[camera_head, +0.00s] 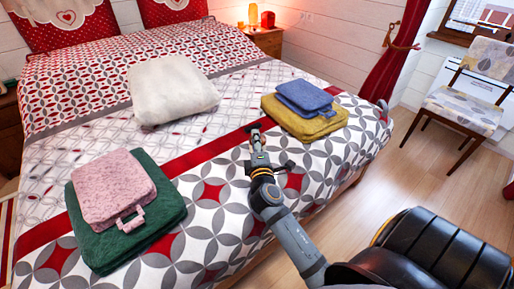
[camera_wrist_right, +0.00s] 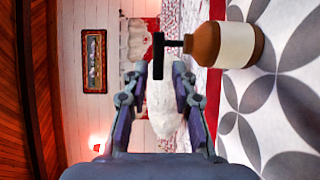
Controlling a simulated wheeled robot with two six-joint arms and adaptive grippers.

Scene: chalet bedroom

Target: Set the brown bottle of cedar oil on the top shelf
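The brown bottle (camera_wrist_right: 205,45) has a white label and a black pump top (camera_wrist_right: 158,55). In the right wrist view, which is turned sideways, it is just beyond the fingers. The pump top lies in line with the gap between them. The patterned bed shows behind the bottle; I cannot tell whether its base touches the bed. My right gripper (camera_wrist_right: 155,80) is open, with no visible contact on the bottle. In the head view the right gripper (camera_head: 256,140) reaches over the bed, and the bottle cannot be made out. The left gripper and the top shelf are not in view.
The bed (camera_head: 215,240) carries a pink folded piece (camera_head: 110,185) on a green one (camera_head: 165,215), a white folded piece (camera_head: 172,88), and a blue one (camera_head: 305,98) on a yellow one (camera_head: 285,118). A chair (camera_head: 470,100) stands right; floor between is clear.

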